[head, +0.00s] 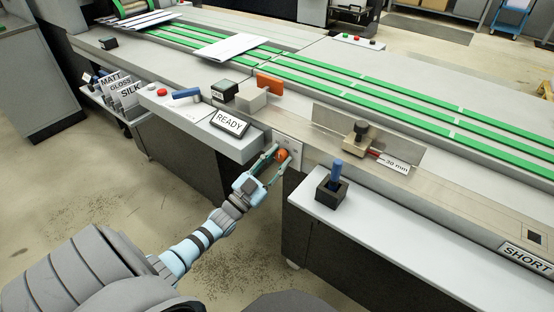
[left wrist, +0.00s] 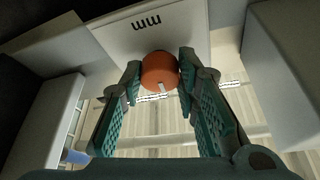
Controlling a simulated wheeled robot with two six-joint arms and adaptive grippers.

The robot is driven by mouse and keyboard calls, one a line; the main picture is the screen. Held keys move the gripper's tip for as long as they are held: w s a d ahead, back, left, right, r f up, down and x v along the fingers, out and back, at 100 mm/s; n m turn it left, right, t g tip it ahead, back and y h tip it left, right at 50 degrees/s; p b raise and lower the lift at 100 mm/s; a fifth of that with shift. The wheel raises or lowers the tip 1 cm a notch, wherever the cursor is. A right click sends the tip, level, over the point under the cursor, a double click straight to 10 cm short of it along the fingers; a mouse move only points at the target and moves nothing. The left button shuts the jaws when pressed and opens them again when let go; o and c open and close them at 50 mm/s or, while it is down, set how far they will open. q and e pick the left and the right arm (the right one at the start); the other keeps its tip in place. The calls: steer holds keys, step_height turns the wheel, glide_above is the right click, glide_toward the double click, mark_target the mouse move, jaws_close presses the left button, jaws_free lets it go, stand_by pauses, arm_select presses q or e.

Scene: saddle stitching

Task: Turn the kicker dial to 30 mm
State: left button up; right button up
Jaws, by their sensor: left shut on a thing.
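The kicker dial is an orange round knob (head: 283,155) on a pale plate (head: 290,143) at the front of the machine. In the left wrist view the knob (left wrist: 159,70) sits between my two teal fingers, with a small white mark on its lower face. The plate (left wrist: 150,38) behind it shows "mm"; the scale numbers are not readable. My left gripper (head: 275,161) is shut on the knob, and it also shows in the left wrist view (left wrist: 160,78). My right gripper is not in view.
A "READY" sign (head: 230,122) stands on the left shelf, with a grey block (head: 252,98) and an orange block (head: 270,82) behind it. A "30 mm" label (head: 395,165) lies beside a clamp-like block (head: 357,143).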

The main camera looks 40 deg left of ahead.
arm_select(q)
steer(key=shift+m, duration=0.3)
steer(key=m+h, duration=0.2)
steer(key=m, duration=0.2)
steer(key=shift+a+g, duration=0.1)
steer(key=shift+g, duration=0.2)
steer(key=m+g+h, duration=0.1)
steer(key=m, duration=0.2)
steer(key=shift+r+m, duration=0.1)
steer(key=shift+m, duration=0.2)
steer(key=m+g+p, duration=0.1)
steer(key=m, duration=0.2)
steer(key=m+g+h, duration=0.1)
steer(key=m, duration=0.2)
steer(key=shift+a+p, duration=0.1)
steer(key=shift+p, duration=0.3)
steer(key=shift+m+g, duration=0.3)
steer(key=o, duration=1.2)
steer(key=shift+c, duration=0.2)
